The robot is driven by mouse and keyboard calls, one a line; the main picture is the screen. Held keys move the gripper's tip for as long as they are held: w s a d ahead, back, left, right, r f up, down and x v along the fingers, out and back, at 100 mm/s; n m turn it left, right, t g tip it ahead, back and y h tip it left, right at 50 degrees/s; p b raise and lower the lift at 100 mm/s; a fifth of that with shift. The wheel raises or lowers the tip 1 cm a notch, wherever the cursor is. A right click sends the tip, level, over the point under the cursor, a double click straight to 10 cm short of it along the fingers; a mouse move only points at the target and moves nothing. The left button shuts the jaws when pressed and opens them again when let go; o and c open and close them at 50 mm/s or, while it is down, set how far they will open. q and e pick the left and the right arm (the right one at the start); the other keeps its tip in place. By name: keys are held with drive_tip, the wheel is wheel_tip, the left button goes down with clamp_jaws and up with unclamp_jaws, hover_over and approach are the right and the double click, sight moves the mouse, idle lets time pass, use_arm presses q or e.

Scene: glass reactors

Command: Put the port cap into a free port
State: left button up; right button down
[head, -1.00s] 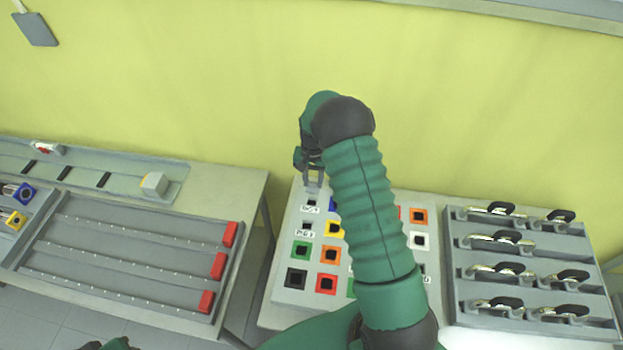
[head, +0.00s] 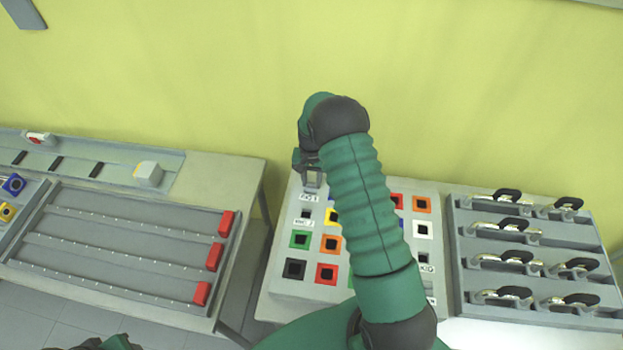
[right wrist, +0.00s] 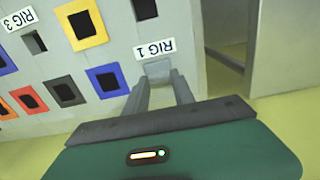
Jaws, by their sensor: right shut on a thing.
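My right gripper (head: 312,181) is at the back left corner of the grey port panel (head: 283,285). In the right wrist view its two fingers (right wrist: 158,82) are shut on a small grey block, the port cap (right wrist: 157,68). The cap is right against the RIG 1 label (right wrist: 155,48), over the port place there. I cannot tell how deep it sits. Coloured square ports show on the panel, such as green (head: 299,240), red (head: 326,272) and yellow (right wrist: 82,25), with dark centres. My right forearm hides the panel's middle. My left gripper does not show clearly.
On the right is a grey rack (head: 453,290) with several metal, black-ended handles. On the left, another table holds a railed tray (head: 120,247) with red blocks (head: 213,257). A gap separates the tables. The yellow wall (head: 480,80) is close behind.

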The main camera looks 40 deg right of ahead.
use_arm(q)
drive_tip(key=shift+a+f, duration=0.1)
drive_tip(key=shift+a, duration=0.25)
use_arm(e)
drive_tip(key=shift+a, duration=0.25)
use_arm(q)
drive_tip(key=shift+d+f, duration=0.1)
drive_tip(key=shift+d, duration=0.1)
use_arm(e)
drive_tip(key=shift+d+f, duration=0.15)
drive_tip(key=shift+f, duration=0.05)
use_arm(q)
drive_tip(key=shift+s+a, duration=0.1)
use_arm(e)
drive_tip(key=shift+s, duration=0.1)
drive_tip(key=c, duration=1)
unclamp_jaws()
drive_tip(key=shift+f, duration=0.1)
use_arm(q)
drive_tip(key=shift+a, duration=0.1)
use_arm(e)
drive_tip(key=shift+o, duration=0.2)
drive_tip(key=shift+a, duration=0.2)
